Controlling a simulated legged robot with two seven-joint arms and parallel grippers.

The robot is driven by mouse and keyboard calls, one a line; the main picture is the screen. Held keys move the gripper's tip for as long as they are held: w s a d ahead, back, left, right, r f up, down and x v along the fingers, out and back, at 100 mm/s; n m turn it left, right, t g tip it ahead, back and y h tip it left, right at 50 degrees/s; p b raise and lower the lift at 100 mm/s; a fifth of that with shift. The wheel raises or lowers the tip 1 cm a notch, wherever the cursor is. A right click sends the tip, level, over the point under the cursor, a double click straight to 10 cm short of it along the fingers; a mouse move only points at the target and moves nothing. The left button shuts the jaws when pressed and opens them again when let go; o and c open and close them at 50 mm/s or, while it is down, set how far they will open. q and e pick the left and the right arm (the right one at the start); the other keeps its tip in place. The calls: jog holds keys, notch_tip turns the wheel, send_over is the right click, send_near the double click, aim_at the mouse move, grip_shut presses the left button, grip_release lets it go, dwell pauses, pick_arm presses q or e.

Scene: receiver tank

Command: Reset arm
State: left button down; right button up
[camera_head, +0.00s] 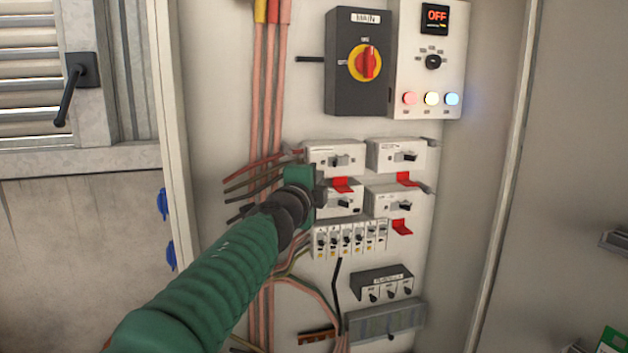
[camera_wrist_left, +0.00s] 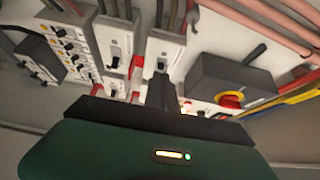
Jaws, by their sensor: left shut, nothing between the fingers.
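My left arm comes in from the lower left in the head view. Its gripper (camera_head: 318,192) is at the left edge of the breaker rows and covers part of the lower left breaker (camera_head: 343,200). In the left wrist view the shut, empty fingers (camera_wrist_left: 161,92) point at the breakers. One white breaker (camera_wrist_left: 165,52) is right behind the fingertips; I cannot tell whether they touch it. The upper left breaker (camera_head: 336,157), upper right breaker (camera_head: 397,154) and lower right breaker (camera_head: 393,201) show in the head view. My right gripper is not in view.
Above are the dark MAIN switch (camera_head: 358,62) with a red and yellow knob and a control box (camera_head: 432,60) reading OFF. Small breakers (camera_head: 350,240) and a dark switch box (camera_head: 382,284) are below. Wires (camera_head: 268,120) run along the left. The cabinet's right wall (camera_head: 505,170) bounds the space.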

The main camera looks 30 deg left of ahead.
pick_arm(q)
jog(key=s+d+f+n+g+h+p, duration=0.1)
jog(key=s+d+f+n+g, duration=0.15)
jog(key=f, duration=0.75)
jog(key=s+d+f+n+g, duration=0.1)
jog(key=d+f+n+g, duration=0.2)
jog(key=f, duration=0.7)
jog(key=s+d+f+n+g+h+p, duration=0.15)
jog(key=f+n, duration=0.25)
jog(key=f, duration=0.6)
jog(key=s+d+f+n+g+h, duration=0.1)
jog(key=s+d+f+n+g, duration=0.1)
jog(key=s+d+f, duration=0.3)
jog(key=s+d+f+n+g+h, duration=0.1)
jog(key=s+d+f+n+g, duration=0.2)
jog(key=s+f, duration=1)
jog(key=s+d+g, duration=0.2)
jog(key=s+d, duration=0.1)
jog(key=shift+s+d+f+g+h, duration=0.3)
jog(key=shift+s+h, duration=0.05)
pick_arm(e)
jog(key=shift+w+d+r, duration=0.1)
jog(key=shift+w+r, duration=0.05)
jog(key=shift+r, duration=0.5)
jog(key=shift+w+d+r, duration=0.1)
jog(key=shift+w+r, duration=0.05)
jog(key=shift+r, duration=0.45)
pick_arm(q)
jog(key=shift+w, duration=0.1)
